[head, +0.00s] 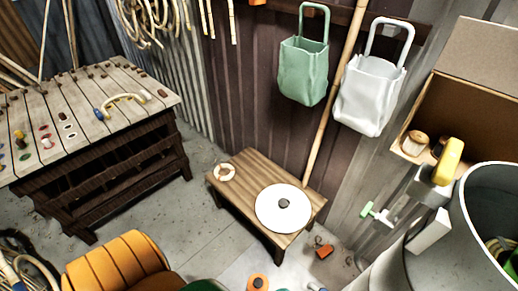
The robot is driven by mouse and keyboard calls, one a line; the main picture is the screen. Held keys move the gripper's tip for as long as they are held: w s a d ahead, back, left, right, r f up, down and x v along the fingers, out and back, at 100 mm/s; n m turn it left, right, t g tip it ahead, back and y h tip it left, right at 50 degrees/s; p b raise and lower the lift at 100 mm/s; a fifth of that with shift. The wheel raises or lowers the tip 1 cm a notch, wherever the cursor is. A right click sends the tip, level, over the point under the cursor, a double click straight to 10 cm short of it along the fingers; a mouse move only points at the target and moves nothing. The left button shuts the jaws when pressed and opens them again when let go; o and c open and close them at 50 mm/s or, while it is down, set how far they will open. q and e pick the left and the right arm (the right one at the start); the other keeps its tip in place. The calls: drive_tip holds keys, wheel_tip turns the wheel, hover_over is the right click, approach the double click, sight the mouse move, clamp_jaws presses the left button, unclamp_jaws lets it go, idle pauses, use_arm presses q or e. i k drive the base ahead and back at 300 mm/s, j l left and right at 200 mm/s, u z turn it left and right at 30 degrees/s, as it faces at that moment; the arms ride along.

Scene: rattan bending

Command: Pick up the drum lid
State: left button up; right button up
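The drum lid (268,213) appears to be the round white disc with a dark grey knob (284,203) at its centre. It lies flat on the right part of a low wooden table (238,194), and its near edge reaches about the table's front edge. A large grey drum (413,258) stands at the lower right with its top open. Some green and yellow items show inside it. Neither of my grippers can be made out in the head view.
A small ring-shaped item (225,172) lies on the low table's left end. A slatted workbench (100,112) stands at left, and an orange ribbed object (117,262) is at the lower left. Small items, including an orange block (324,251), lie on the floor. Green (303,70) and white (368,94) bags hang behind.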

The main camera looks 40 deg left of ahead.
sight(281, 208)
drive_tip(key=i+u, duration=0.15)
drive_tip(key=u, duration=0.2)
drive_tip(key=i+u, duration=0.15)
drive_tip(key=u, duration=0.2)
drive_tip(key=i+l+u, duration=0.1)
drive_tip(key=u, duration=0.25)
drive_tip(key=k+j+z, duration=0.1)
drive_tip(key=j+z, duration=0.25)
drive_tip(key=j, duration=0.15)
